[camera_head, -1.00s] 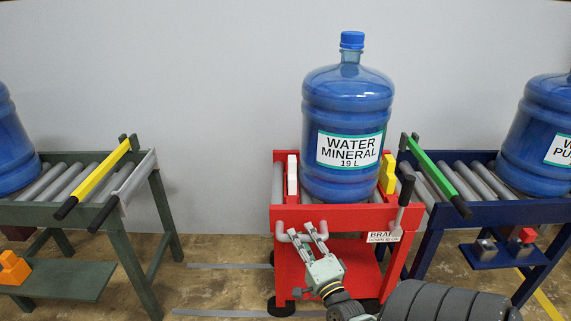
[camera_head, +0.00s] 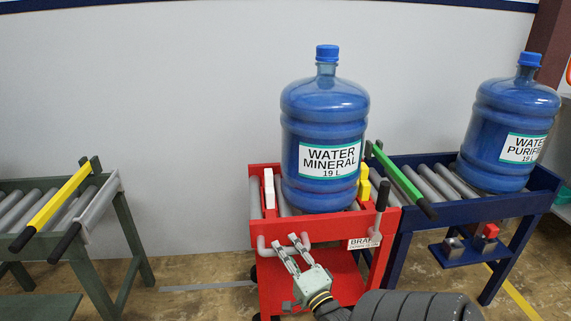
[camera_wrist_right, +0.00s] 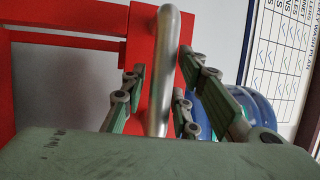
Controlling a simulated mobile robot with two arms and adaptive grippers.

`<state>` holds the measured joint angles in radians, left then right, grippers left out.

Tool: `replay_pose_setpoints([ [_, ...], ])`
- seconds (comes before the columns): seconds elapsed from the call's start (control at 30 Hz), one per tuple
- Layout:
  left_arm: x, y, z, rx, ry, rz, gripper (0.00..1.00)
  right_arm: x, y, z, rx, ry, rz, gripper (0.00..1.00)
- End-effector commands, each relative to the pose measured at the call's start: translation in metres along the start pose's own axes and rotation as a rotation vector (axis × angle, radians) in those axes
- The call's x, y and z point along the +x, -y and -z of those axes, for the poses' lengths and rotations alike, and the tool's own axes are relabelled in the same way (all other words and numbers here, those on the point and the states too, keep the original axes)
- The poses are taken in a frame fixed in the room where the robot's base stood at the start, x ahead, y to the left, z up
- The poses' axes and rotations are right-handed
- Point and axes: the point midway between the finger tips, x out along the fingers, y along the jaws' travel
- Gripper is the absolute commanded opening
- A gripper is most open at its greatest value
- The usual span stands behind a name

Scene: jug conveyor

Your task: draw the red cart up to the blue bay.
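The red cart (camera_head: 326,226) stands left of the blue bay (camera_head: 505,205), close to it; I cannot tell whether they touch. A blue water jug (camera_head: 324,115) labelled mineral stands upright on the cart. My right gripper (camera_head: 287,242) is at the cart's grey handle (camera_head: 270,247). The brake lever (camera_head: 380,208), with a black grip, points up. A green bar (camera_head: 400,180) lies across the blue bay's near end. My left gripper is out of view.
A second jug (camera_head: 508,130) stands on the blue bay's rollers. A dark green roller stand (camera_head: 130,232) with a yellow bar (camera_head: 54,207) is at the left. Open floor (camera_head: 205,275) with a grey strip lies between it and the cart.

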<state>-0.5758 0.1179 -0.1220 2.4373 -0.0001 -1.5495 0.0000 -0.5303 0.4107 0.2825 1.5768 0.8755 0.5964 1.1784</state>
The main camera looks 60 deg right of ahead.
Motion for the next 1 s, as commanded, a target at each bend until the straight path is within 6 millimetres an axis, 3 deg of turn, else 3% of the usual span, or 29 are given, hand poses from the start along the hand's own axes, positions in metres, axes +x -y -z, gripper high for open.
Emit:
replay_pose_setpoints([
  [0.47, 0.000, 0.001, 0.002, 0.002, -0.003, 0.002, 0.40, -0.008, 0.000, -0.002, 0.005, 0.002, 0.000, 0.37],
  [1.0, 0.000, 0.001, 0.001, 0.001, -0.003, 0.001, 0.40, -0.108, 0.000, -0.001, 0.003, 0.001, -0.002, 0.37],
])
